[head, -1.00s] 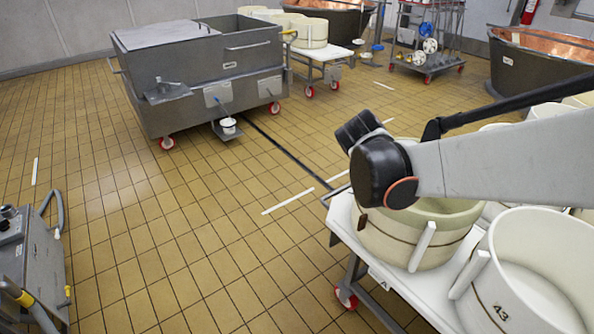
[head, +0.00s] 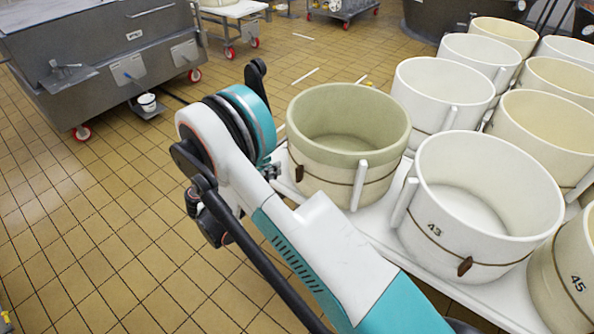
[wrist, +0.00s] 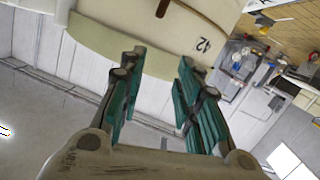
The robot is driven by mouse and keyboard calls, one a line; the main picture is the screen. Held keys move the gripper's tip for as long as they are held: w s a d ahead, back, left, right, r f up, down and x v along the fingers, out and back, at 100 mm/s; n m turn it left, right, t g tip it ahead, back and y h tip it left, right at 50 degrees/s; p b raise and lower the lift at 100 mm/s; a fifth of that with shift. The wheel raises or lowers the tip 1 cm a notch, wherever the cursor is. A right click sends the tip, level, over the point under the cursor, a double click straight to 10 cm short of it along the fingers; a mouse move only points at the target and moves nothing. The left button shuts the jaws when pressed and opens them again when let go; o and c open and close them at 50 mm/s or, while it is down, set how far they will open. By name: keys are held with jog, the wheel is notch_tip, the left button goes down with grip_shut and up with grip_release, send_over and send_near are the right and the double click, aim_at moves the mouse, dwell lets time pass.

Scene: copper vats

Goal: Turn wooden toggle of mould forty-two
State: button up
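Mould forty-two (head: 335,150) is a cream round tub with a greenish inner wall, at the near left corner of the white table in the head view. Its small brown wooden toggle (head: 299,172) sits on a dark cord at its left side. In the wrist view the mould (wrist: 150,35) fills the top, tilted, with "42" readable; a brown piece, apparently the toggle (wrist: 162,8), shows at the top edge. My gripper (wrist: 158,62) is open and empty, its green fingers spread towards the mould's wall. In the head view, my arm mostly hides the gripper, beside the mould's left side.
Mould 43 (head: 480,205) stands close on the right, with mould 45 (head: 568,275) beyond it. Several more moulds crowd the white table (head: 375,222). A grey steel vat (head: 100,60) stands at upper left. Tiled floor (head: 110,220) on the left is open.

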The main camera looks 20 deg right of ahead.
jog(key=s+a+f+m+h, duration=0.2)
jog(key=s+f, duration=0.1)
jog(key=f, duration=0.4)
jog(key=shift+t, duration=0.4)
jog(key=b+x, duration=0.1)
jog(key=x, duration=1.2)
jog(key=shift+d+f, duration=0.15)
grip_shut()
